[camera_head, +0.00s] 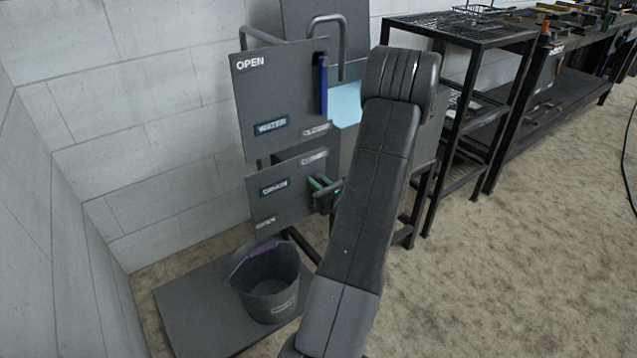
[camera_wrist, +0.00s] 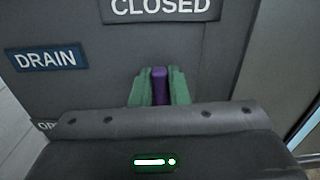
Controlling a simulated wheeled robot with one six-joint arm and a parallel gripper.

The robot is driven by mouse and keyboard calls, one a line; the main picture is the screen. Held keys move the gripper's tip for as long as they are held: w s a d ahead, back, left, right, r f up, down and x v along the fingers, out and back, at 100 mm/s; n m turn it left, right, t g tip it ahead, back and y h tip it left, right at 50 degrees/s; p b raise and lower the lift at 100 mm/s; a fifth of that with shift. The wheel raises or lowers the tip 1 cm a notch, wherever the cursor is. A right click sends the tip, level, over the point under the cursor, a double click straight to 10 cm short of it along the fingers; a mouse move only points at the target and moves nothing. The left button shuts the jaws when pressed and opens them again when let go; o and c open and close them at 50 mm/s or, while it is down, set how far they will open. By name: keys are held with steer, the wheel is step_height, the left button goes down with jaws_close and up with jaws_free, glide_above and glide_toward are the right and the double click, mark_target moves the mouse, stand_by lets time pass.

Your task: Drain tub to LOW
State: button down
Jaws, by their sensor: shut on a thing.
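The drain panel (camera_head: 283,187) is a grey plate with a blue DRAIN label, below the water panel (camera_head: 275,105). In the wrist view the DRAIN label (camera_wrist: 46,57) is at the left and a CLOSED label (camera_wrist: 160,8) is at the top. My gripper (camera_wrist: 159,88) has green fingers shut on the purple drain handle (camera_wrist: 159,86), which stands upright below CLOSED. My gripper also shows in the head view (camera_head: 318,184), at the panel's right edge. The tub (camera_head: 347,104) holds light blue water and is partly hidden by my arm.
A grey bucket (camera_head: 268,285) with a purple grip stands on a dark platform (camera_head: 190,310) below the drain panel. The water panel has a blue handle (camera_head: 323,84). Black metal racks (camera_head: 470,130) stand to the right. The carpet at lower right is clear.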

steer(key=shift+s+a+f+n+b, duration=0.85)
steer(key=shift+a+n+b, duration=0.3)
steer(key=shift+n+b, duration=0.8)
steer(key=shift+s+a+f+n+b, duration=0.85)
steer(key=shift+a+n+b, duration=0.5)
steer(key=shift+b, duration=0.95)
steer(key=shift+s+a+f+n+b, duration=0.75)
steer(key=shift+s+a+n+b, duration=0.15)
steer(key=shift+n+b, duration=1.15)
steer(key=c, duration=1.4)
jaws_free()
steer(key=p+v, duration=0.2)
steer(key=v, duration=1.1)
steer(key=shift+s+d, duration=0.2)
steer(key=shift+s, duration=0.1)
